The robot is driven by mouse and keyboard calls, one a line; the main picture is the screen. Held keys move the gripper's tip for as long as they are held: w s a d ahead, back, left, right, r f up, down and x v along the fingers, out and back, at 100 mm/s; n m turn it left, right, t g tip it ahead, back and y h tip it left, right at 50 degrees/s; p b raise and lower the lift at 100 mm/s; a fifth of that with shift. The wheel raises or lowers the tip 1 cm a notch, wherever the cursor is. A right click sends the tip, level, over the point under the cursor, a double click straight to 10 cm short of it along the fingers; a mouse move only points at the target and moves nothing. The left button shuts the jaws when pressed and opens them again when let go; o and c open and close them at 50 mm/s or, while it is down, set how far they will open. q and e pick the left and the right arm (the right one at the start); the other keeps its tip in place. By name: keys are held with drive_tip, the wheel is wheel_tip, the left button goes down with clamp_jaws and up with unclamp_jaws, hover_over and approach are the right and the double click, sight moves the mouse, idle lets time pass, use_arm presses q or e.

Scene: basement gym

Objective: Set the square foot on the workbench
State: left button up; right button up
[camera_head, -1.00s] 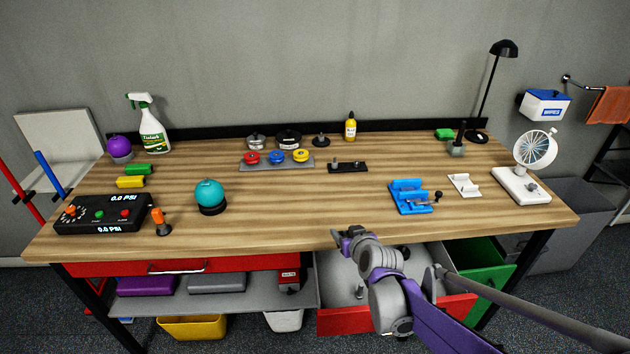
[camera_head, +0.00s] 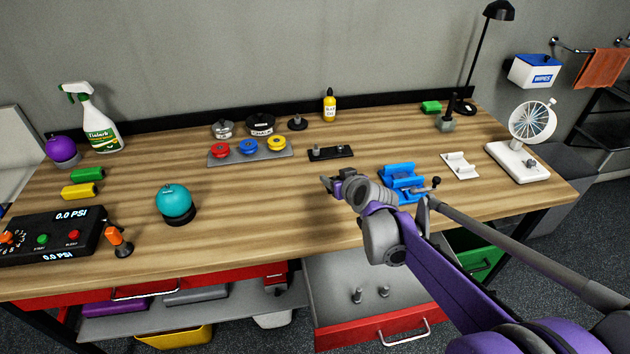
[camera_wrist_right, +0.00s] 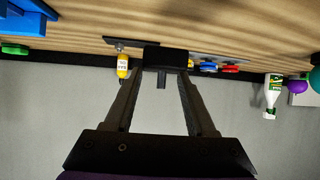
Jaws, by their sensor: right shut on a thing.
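My right gripper (camera_head: 332,183) is above the middle of the wooden workbench (camera_head: 262,222), left of the blue fixture (camera_head: 397,183). In the right wrist view, my right gripper (camera_wrist_right: 162,72) is shut on a dark square-edged block with a short stem, which I take to be the square foot (camera_wrist_right: 166,57). The wood shows beyond it; I cannot tell its exact height above the top. In the head view the foot is too small and dark to make out clearly. My left gripper is not in view.
A black plate with posts (camera_head: 330,153) and a tray of coloured knobs (camera_head: 250,153) stand behind. A teal ball (camera_head: 174,201) is to the left, a white cradle (camera_head: 460,166) to the right. The open drawer (camera_head: 335,322) holds two pegs. Front-middle wood is clear.

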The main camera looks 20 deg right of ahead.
sight(334, 206)
wheel_tip(334, 206, down, 7)
drive_tip(key=shift+s+r+b, duration=0.1)
drive_tip(key=shift+s+b, duration=0.05)
drive_tip(key=shift+b, duration=0.35)
clamp_jaws()
drive_tip(key=o, duration=1.4)
unclamp_jaws()
drive_tip(key=shift+c, duration=0.2)
drive_tip(key=p+v, duration=0.1)
drive_tip(key=v, duration=1.1)
drive_tip(key=shift+a+p, duration=0.1)
drive_tip(key=shift+p, duration=0.25)
drive_tip(key=s+a+f+g, duration=0.2)
drive_tip(key=s+a+f, duration=0.1)
drive_tip(key=s, duration=0.3)
drive_tip(key=s+a+f+g, duration=0.2)
drive_tip(key=s+a, duration=0.4)
drive_tip(key=s, duration=0.1)
drive_tip(key=s+a+f+n+g+y, duration=0.1)
drive_tip(key=s+a+f+g, duration=0.2)
drive_tip(key=s+a, duration=0.2)
drive_tip(key=shift+s+f, duration=0.15)
drive_tip(key=shift+s, duration=0.3)
drive_tip(key=shift+s+f, duration=0.2)
drive_tip(key=shift+s, duration=0.25)
